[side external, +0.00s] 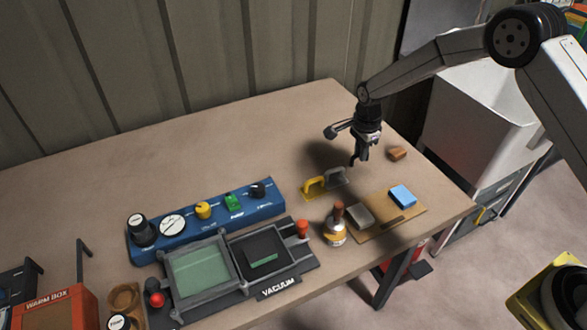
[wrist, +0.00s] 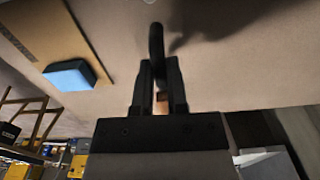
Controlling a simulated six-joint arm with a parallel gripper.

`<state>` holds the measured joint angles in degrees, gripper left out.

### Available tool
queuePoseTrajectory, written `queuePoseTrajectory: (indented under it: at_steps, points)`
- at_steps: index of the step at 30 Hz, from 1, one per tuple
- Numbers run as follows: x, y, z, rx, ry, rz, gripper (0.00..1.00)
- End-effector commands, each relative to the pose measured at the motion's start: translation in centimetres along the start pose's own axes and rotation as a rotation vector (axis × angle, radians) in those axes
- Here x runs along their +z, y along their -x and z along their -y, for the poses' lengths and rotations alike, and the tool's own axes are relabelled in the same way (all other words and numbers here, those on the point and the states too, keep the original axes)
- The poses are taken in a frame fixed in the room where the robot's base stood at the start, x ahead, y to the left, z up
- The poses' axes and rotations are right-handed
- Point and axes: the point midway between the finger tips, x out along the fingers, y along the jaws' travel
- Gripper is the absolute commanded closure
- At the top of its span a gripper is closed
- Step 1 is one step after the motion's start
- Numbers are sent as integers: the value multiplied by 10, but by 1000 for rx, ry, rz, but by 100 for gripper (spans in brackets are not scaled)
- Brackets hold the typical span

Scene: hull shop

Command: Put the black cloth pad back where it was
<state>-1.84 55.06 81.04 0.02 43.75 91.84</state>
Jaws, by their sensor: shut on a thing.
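My gripper (side external: 361,158) is above the back right part of the bench, clear of its surface. In the wrist view its two dark fingers (wrist: 159,85) are shut on a narrow black thing (wrist: 156,42), seen edge-on; it appears to be the black cloth pad. Its full shape is hidden. A tan board (side external: 408,218) lies at the bench's right front, with a blue block (side external: 402,195) and a grey-brown block (side external: 360,216) on it. The blue block also shows in the wrist view (wrist: 69,75). A small brown block (side external: 397,153) lies right of my gripper.
The bench's back middle is clear.

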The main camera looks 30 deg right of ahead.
Motion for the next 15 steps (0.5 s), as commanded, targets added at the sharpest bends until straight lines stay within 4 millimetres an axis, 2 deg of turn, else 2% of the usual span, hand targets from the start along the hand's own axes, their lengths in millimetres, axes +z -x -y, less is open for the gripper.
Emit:
queuePoseTrajectory:
  at_steps: [3,6,15]
  points:
    - [0,-15,-1,2,0,0,100]
    - [0,-21,-1,2,0,0,100]
    - [0,-22,0,0,0,0,100]
